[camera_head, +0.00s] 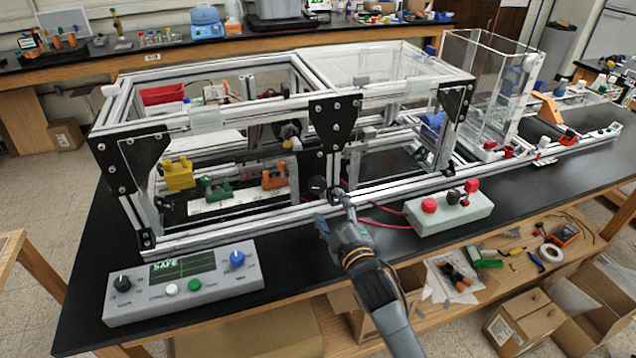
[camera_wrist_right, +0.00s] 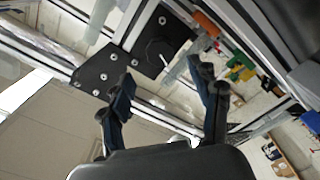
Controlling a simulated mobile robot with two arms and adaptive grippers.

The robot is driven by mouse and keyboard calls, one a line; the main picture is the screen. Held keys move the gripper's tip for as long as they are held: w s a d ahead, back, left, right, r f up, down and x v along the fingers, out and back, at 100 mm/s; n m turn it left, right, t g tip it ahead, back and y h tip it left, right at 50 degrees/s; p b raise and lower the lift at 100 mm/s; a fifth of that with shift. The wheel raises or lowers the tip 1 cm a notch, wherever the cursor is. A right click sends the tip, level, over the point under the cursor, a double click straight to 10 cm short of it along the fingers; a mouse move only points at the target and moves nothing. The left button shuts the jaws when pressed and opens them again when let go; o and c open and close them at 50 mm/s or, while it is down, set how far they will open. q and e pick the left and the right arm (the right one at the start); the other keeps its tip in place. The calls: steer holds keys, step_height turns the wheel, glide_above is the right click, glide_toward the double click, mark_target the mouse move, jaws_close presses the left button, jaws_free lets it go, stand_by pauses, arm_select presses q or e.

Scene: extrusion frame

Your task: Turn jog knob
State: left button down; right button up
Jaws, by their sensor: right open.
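A round black knob (camera_head: 317,185) sits on a black plate at the front middle post of the aluminium frame. It also shows in the right wrist view (camera_wrist_right: 158,51), ahead of my fingers. My right gripper (camera_head: 336,210) is open and empty, just below and in front of this knob, apart from it. In the right wrist view its two fingers (camera_wrist_right: 160,80) are spread wide. The grey control box (camera_head: 183,284) at the front left carries a blue knob (camera_head: 237,259) and a black knob (camera_head: 123,283). Their labels are too small to read surely. My left gripper is out of view.
The extrusion frame (camera_head: 230,211) stands on the black bench top. A pale box with a red button (camera_head: 429,205) lies to the right of my gripper. Yellow (camera_head: 179,175), green and orange parts sit inside the frame. A lower wooden shelf holds tools.

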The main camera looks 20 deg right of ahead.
mark_target(319, 189)
steer(key=w+p, duration=0.1)
steer(key=w, duration=0.8)
steer(key=shift+a, duration=0.1)
steer(key=c, duration=1.2)
steer(key=shift+m, duration=0.4)
steer(key=m+p, duration=0.1)
steer(key=m, duration=0.4)
steer(key=shift+m, duration=0.3)
steer(key=m, duration=0.3)
steer(key=shift+m+p, duration=0.3)
steer(key=shift+p, duration=0.05)
steer(key=shift+m, duration=1.5)
steer(key=shift+f, duration=0.1)
